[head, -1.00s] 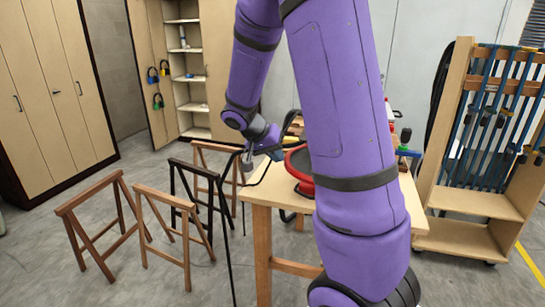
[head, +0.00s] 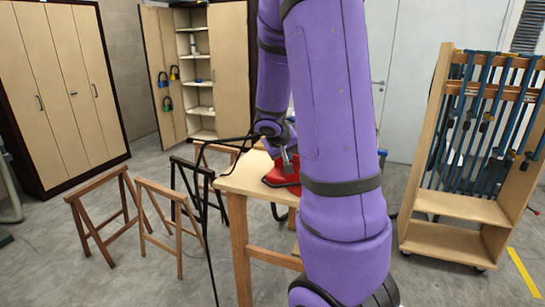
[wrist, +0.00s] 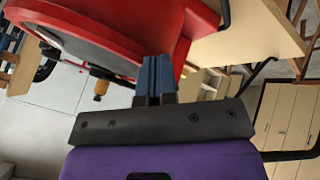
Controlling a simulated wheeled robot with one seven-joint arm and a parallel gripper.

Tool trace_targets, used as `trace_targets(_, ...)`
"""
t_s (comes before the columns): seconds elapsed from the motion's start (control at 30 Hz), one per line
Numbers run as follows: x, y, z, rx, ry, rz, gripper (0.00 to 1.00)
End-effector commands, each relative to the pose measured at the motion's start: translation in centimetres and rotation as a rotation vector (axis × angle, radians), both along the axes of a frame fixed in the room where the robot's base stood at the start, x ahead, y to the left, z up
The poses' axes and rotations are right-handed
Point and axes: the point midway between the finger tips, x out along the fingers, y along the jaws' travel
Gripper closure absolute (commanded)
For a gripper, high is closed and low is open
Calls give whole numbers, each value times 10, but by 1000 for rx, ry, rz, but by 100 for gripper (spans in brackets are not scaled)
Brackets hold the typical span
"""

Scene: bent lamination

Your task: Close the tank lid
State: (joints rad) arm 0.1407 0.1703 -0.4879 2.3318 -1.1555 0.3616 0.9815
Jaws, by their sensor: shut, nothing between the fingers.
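The red tank (head: 279,175) sits on the wooden table and is largely hidden behind my arm in the head view. In the wrist view a large red part with a dark grey inner face (wrist: 105,45) fills the upper left; I cannot tell whether it is the lid or the tank body. My gripper (head: 287,168) points down close to the red tank. In the wrist view my gripper (wrist: 155,62) has its blue fingers together, with nothing between them, and their tips overlap the red part. I cannot tell if they touch it. The lid's angle is unclear.
The wooden table (head: 240,183) stands under the tank. Wooden trestles (head: 160,220) and a dark trestle (head: 185,190) stand left of it. A clamp rack (head: 455,240) stands at right, and cabinets (head: 55,90) behind. Floor is clear at front left.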

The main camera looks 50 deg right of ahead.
Motion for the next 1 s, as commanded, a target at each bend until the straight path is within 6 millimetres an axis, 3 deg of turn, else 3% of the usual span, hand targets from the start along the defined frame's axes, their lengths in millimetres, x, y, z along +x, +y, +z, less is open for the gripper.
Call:
trace_targets(0.4, -18, -24, 0, 0, 1, -8, 100)
trace_targets(1.0, -20, -27, 0, 0, 1, -9, 100)
